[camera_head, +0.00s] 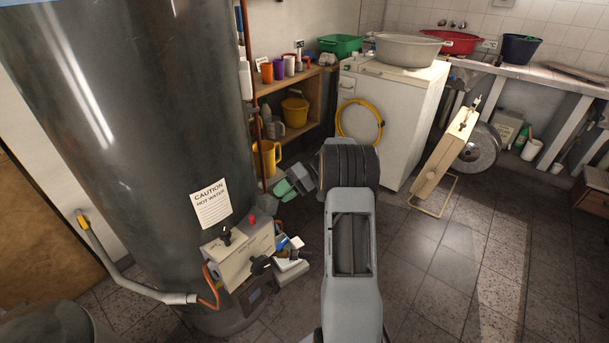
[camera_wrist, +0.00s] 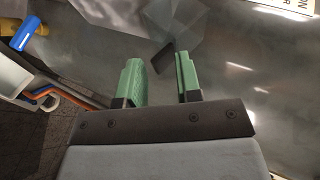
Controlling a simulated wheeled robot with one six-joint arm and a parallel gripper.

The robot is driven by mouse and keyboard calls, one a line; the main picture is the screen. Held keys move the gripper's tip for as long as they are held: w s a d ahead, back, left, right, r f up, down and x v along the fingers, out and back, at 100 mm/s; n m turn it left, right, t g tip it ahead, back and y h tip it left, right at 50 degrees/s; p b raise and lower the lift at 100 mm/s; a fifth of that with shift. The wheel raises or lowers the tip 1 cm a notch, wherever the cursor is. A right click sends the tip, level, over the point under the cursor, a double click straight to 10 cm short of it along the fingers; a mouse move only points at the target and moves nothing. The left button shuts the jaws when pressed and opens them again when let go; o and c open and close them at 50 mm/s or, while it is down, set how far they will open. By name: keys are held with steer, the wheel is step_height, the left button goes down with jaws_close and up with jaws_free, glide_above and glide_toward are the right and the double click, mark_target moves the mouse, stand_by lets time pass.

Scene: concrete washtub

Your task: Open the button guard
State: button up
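A beige control box (camera_head: 233,262) is mounted low on the front of the big grey water tank. A red button (camera_head: 252,220) sits on its top, with a black knob beside it; another black knob is on its front. I cannot clearly make out a guard over the button in the head view. My gripper (camera_head: 284,190) is above and to the right of the box, apart from it. In the wrist view my gripper (camera_wrist: 163,80) has its green fingers spread, with nothing held. Beyond the fingertips are a dark flat piece and faint grey see-through shapes, which I cannot identify.
The water tank (camera_head: 130,120) with its caution label (camera_head: 210,203) stands close on the left. A pipe (camera_head: 140,284) curves along its base. A wooden shelf (camera_head: 300,84) and a white washing machine (camera_head: 407,115) stand behind. The tiled floor (camera_head: 450,270) at right is clear.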

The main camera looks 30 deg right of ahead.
steer(key=p+v, duration=0.2)
steer(key=v, duration=1.1)
steer(key=shift+d+r, duration=0.15)
steer(key=shift+d, duration=0.1)
steer(key=shift+m, duration=0.3)
step_height(320, 180, down, 6)
steer(key=s+m+h, duration=0.1)
steer(key=m+h, duration=0.2)
steer(key=m, duration=0.2)
steer(key=s+a+r+n+h+p, duration=0.1)
steer(key=s+a+r+h+p, duration=0.2)
steer(key=s+a+r+p, duration=0.3)
steer(key=s+a+r+n+t+h+p, duration=0.1)
steer(key=s+a+r+p, duration=0.5)
steer(key=a+r, duration=0.6)
steer(key=s+a+r+n+t+h+p, duration=0.1)
steer(key=s+a+r+n+h+p, duration=0.1)
steer(key=s+a+r+h+p, duration=0.3)
steer(key=s+a+r+p, duration=0.1)
steer(key=a+r+p, duration=0.3)
steer(key=r, duration=0.3)
steer(key=shift+s+r+n+h, duration=0.15)
steer(key=shift+r+n+h, duration=0.1)
steer(key=shift+n+h, duration=0.15)
